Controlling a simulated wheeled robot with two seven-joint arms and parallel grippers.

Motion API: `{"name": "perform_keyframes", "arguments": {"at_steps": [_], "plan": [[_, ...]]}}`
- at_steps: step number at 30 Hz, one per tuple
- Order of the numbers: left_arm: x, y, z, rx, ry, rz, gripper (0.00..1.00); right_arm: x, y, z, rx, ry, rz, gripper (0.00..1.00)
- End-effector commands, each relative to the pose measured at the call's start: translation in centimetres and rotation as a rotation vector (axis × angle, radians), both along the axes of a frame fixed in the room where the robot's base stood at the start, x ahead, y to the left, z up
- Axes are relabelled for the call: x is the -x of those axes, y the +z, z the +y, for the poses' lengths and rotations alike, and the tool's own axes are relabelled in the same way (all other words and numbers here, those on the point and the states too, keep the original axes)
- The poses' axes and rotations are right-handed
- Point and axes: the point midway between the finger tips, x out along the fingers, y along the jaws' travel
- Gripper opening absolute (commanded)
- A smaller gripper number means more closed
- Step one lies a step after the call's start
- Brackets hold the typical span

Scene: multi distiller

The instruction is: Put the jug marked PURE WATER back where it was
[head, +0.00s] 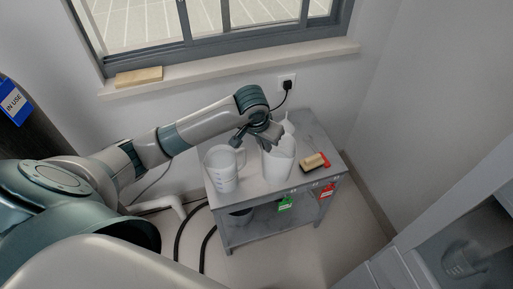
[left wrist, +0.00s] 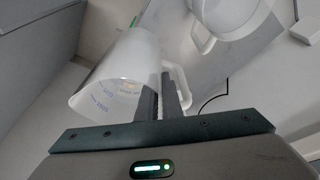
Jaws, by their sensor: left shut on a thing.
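Two white jugs are at the small grey table (head: 322,135). The right jug (head: 279,165) is next to my left gripper (head: 264,137), which comes down from the back left. I cannot read PURE WATER on either jug, nor tell whether the held jug touches the tabletop. The left jug (head: 222,172), also graduated, stands on the table's left side; another jug shows in the wrist view (left wrist: 232,15).
A tan block with a red part (head: 314,162) lies at the table's right. A small white thing (head: 288,126) is behind the right jug. Green (head: 285,202) and red (head: 327,190) tags hang at the front edge. A plug (head: 287,85) is in the wall behind.

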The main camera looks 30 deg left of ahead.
Motion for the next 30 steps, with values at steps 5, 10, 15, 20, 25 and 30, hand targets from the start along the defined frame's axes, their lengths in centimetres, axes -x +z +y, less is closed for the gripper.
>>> {"name": "perform_keyframes", "arguments": {"at_steps": [5,10,15,20,25,30], "plan": [[-1.9,-1.6,2.6,-0.001,0.006,0.000,0.00,0.7,0.6,-0.6,0.008,0.001,0.015,0.35],[-3.8,-3.4,5.0,-0.001,0.004,0.000,0.00,0.6,1.1,-0.8,0.010,0.000,0.012,0.35],[-5.2,-4.9,6.8,0.000,0.003,-0.001,0.00,0.5,1.4,-0.8,0.009,0.000,0.010,0.35],[-5.8,-5.5,7.6,0.000,0.001,-0.003,0.00,0.5,1.5,-0.8,0.008,-0.001,0.008,0.35],[-5.9,-5.6,7.6,0.000,0.000,-0.003,0.00,0.5,1.5,-0.4,0.005,-0.001,0.008,0.35],[-5.8,-5.6,7.6,0.000,0.000,-0.003,0.00,0.5,1.5,0.0,0.000,-0.003,0.008,0.35]]}}
